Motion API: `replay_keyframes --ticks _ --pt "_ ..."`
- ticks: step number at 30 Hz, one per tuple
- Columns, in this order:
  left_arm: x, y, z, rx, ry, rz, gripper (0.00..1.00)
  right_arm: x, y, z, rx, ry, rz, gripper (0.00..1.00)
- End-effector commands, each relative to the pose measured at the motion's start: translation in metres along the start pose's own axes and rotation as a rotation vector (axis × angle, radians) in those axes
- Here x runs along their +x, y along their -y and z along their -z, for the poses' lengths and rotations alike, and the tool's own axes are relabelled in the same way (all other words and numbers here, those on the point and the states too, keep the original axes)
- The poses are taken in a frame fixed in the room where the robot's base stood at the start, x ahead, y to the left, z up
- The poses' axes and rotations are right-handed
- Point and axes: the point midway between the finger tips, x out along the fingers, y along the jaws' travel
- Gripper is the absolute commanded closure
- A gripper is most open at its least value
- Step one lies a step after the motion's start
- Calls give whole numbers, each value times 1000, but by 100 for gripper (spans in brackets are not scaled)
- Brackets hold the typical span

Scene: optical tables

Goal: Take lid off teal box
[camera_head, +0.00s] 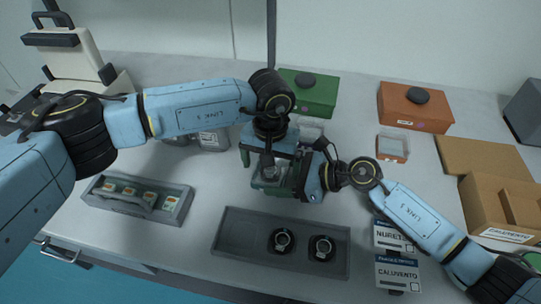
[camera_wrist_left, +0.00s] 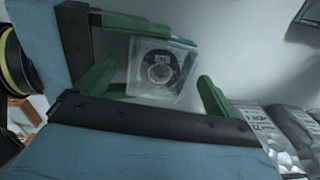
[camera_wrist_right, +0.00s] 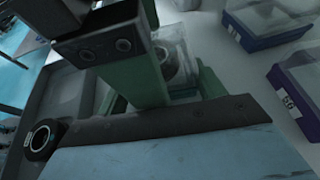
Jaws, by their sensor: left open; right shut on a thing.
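A small clear-lidded box (camera_wrist_left: 160,72) with a dark ring-shaped part inside shows in the left wrist view, with a teal edge behind it; I take it to be the teal box. The box also shows in the right wrist view (camera_wrist_right: 172,55), between green fingers. My right gripper (camera_wrist_right: 172,88) is shut on it. My left gripper (camera_head: 266,166) points down over the box, its green fingers open on either side of it. In the head view the two grippers largely hide the box, and I cannot tell whether its lid is seated.
A grey tray (camera_head: 226,250) with two ring mounts lies in front. Another tray (camera_head: 170,212) holds several small parts at left. A green box (camera_head: 312,95) and an orange box (camera_head: 400,112) stand behind. A small clear-lidded orange box (camera_head: 392,148) and a cardboard box (camera_head: 480,212) are at right.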

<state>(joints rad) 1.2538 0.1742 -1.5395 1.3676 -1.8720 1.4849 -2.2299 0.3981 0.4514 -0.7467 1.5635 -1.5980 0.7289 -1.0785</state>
Motion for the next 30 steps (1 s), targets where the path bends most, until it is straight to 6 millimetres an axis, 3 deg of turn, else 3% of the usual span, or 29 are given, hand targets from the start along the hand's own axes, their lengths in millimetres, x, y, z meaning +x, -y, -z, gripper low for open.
replay_keyframes --ticks 6,18,30 --pt "0 0 0 0 0 0 5 0 0 0 0 0 0 72" --pt "0 0 0 0 0 0 58 0 0 0 0 0 0 72" --pt "-4 0 0 0 -1 -1 59 0 0 1 0 -2 1 72"
